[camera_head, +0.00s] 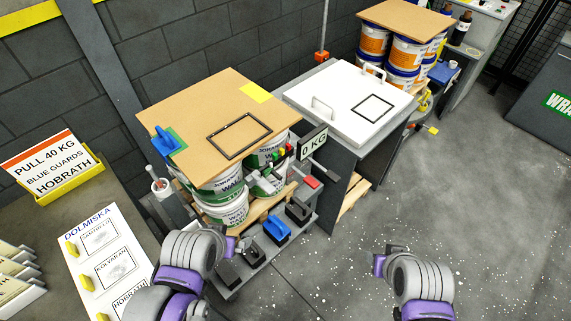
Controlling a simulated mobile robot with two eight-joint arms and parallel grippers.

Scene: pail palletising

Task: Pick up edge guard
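A blue edge guard (277,230) sits in a row of dark holders on the low grey shelf in front of the pail stack. A second blue piece (164,141), which looks like another guard, sits on a green patch at the left corner of the brown top sheet (215,95). My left gripper (229,246) is left of the guard in the holder, apart from it in the picture. My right gripper (384,259) is over open floor to the right, away from the guards. The fingers of both are too small and partly hidden to tell open from shut.
White and green pails (226,206) stand under the sheet. A scale display (313,143) reads 0 KG. A white panel with handles (345,105) lies on the grey unit behind. A label board (100,265) is at lower left. The floor (430,200) on the right is clear.

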